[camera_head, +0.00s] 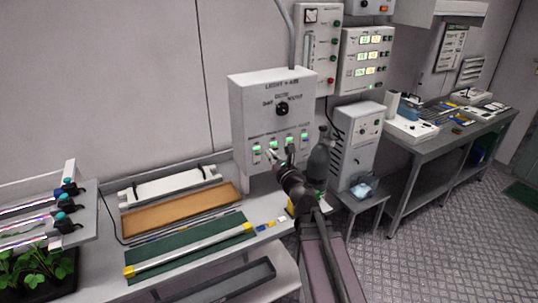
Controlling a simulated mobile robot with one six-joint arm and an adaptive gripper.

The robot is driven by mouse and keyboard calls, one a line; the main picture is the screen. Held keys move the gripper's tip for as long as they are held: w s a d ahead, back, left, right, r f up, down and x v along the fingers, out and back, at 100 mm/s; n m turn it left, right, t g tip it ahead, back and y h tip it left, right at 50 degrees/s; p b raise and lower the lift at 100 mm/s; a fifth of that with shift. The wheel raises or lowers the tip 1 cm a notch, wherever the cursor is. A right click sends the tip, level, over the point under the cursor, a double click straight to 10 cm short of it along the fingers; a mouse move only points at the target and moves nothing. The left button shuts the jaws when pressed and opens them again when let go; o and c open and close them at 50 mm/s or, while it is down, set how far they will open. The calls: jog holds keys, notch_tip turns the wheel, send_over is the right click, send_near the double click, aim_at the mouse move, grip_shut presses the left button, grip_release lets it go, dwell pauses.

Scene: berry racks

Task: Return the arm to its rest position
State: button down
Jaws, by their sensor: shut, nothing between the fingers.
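My arm (296,190) reaches up from the lower right toward the white light control box (252,100). My gripper (279,160) is at the arm's far end, shut and empty, in front of the lower part of the box by its row of green-lit switches (257,149). It overlaps part of that row. I cannot tell whether the fingertips touch the box. The box also carries a black rotary knob (282,108) above the switches.
A dark bottle (318,163) stands close to the right of my arm. The bench holds a green mat with a tube (190,251), a brown board (180,209) and a white fixture (168,187). A grey cabinet (366,125) stands at right. Open floor (450,230) lies farther right.

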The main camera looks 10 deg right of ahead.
jog(key=s+d+f+m+g+h, duration=0.2)
jog(key=d+f+m+g+h, duration=0.3)
jog(key=m, duration=0.8)
jog(key=s+d+f+m+g+h, duration=0.25)
jog(key=f+m+h, duration=0.3)
jog(key=m, duration=0.65)
jog(key=s+a+f+m+g+y, duration=0.2)
jog(key=s+a+f+m+g, duration=0.2)
jog(key=s+f+m+g, duration=0.1)
jog(key=s+a+f+m+g+y, duration=0.3)
jog(key=s+a+f+m+g, duration=0.2)
jog(key=s+m, duration=0.4)
jog(key=shift+s+a+f+g, duration=0.2)
jog(key=shift+s+f+g, duration=0.25)
jog(key=shift+s+g, duration=0.4)
jog(key=shift+w, duration=0.1)
